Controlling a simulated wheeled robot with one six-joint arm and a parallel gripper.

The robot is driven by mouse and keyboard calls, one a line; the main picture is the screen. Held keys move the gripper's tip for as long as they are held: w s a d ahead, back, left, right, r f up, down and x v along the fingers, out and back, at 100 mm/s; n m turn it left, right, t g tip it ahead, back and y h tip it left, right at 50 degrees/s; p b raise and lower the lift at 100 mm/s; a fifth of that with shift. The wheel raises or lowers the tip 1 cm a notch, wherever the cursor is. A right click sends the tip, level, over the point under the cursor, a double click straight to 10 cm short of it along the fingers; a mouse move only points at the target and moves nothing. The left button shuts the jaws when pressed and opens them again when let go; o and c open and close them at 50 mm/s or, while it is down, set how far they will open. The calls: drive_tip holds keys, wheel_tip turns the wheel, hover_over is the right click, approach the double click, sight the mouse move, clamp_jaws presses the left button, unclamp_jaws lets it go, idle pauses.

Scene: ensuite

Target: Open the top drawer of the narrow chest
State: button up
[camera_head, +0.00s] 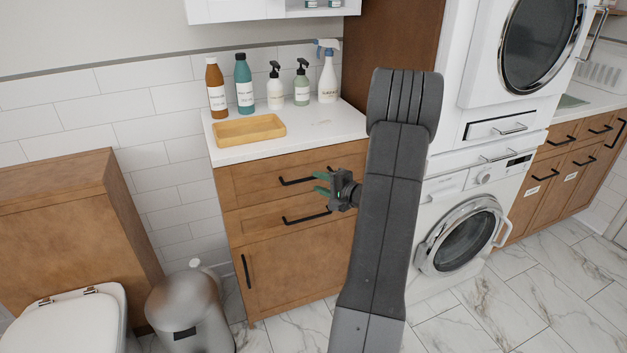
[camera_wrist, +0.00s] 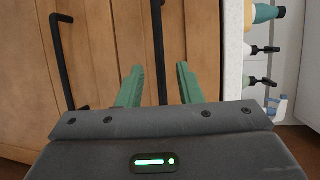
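The narrow chest is a wooden cabinet (camera_head: 290,270) with a white top, two drawers and a door below. Its top drawer (camera_head: 250,182) looks shut, with a black bar handle (camera_head: 297,182). My gripper (camera_head: 320,183) is in front of the drawers, its green fingers open. In the wrist view, the picture is turned sideways and the top drawer's handle (camera_wrist: 159,45) lies between my two open fingertips (camera_wrist: 159,68). I cannot tell whether the fingers touch it. The second drawer's handle (camera_wrist: 62,50) is left of them. My arm hides the chest's right side in the head view.
A yellow tray (camera_head: 250,131) and several bottles (camera_head: 245,85) stand on the white top. A bin (camera_head: 190,312) and a toilet (camera_head: 70,325) stand at the left. A washing machine (camera_head: 465,240) is at the right. Tiled floor shows in front.

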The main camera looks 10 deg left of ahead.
sight(311, 179)
drive_tip(key=shift+x, duration=1.75)
clamp_jaws()
